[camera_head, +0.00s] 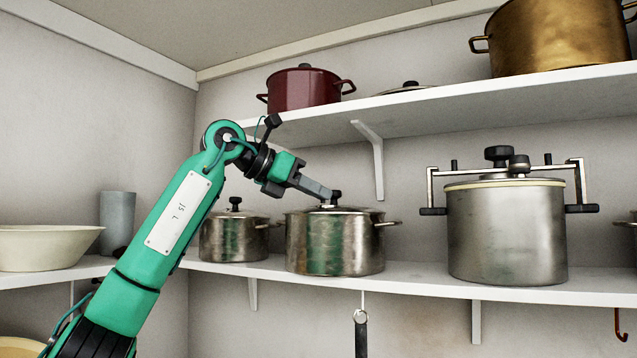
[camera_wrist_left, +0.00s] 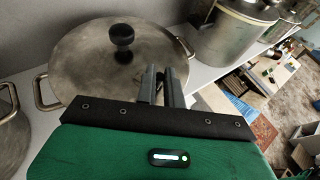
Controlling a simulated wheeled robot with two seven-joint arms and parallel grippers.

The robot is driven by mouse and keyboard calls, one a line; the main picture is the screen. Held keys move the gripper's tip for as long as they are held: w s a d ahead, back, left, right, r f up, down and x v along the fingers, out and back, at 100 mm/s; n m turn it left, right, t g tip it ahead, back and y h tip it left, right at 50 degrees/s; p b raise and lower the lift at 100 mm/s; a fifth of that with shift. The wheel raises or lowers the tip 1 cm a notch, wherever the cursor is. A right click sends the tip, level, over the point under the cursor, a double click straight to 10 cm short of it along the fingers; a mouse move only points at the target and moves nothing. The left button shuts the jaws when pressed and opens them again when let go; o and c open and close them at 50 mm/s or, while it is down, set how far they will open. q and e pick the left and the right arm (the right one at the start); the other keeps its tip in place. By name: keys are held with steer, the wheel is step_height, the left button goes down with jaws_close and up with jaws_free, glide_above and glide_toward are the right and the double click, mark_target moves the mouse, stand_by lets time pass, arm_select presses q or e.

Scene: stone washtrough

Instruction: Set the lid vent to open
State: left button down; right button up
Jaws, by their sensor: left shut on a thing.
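A steel pot (camera_head: 335,245) with a flat lid and a black knob (camera_head: 336,195) stands on the lower shelf. In the left wrist view its lid (camera_wrist_left: 85,60) shows from above, with the knob (camera_wrist_left: 122,36) near its middle. My left gripper (camera_head: 326,194) reaches in from the left, its fingertips low at the lid beside the knob. In the left wrist view its two fingers (camera_wrist_left: 162,76) are close together, over the lid's edge region. It is shut on a small part there, taken as the lid vent, which the fingers hide. I cannot tell the vent's setting. My right gripper is not in view.
A smaller lidded pot (camera_head: 233,238) stands left of the steel pot. A large clamped pot (camera_head: 507,235) stands to the right. The upper shelf (camera_head: 440,98) holds a red pot (camera_head: 300,90) and a brass pot (camera_head: 555,38), above my gripper. A bowl (camera_head: 45,250) sits at the left.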

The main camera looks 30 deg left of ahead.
arm_select(q)
steer(key=shift+a+m+g+h, duration=0.1)
steer(key=shift+m+g+h, duration=0.2)
steer(key=shift+m, duration=0.1)
steer(key=c, duration=1.5)
jaws_free()
steer(key=shift+s, duration=0.1)
steer(key=shift+s+a+r, duration=0.1)
steer(key=shift+s+a, duration=0.15)
steer(key=shift+a, duration=0.05)
steer(key=b+v, duration=0.3)
steer(key=v, duration=0.9)
steer(key=shift+s+a+r, duration=0.15)
steer(key=shift+s+a, duration=0.1)
steer(key=shift+s, duration=0.05)
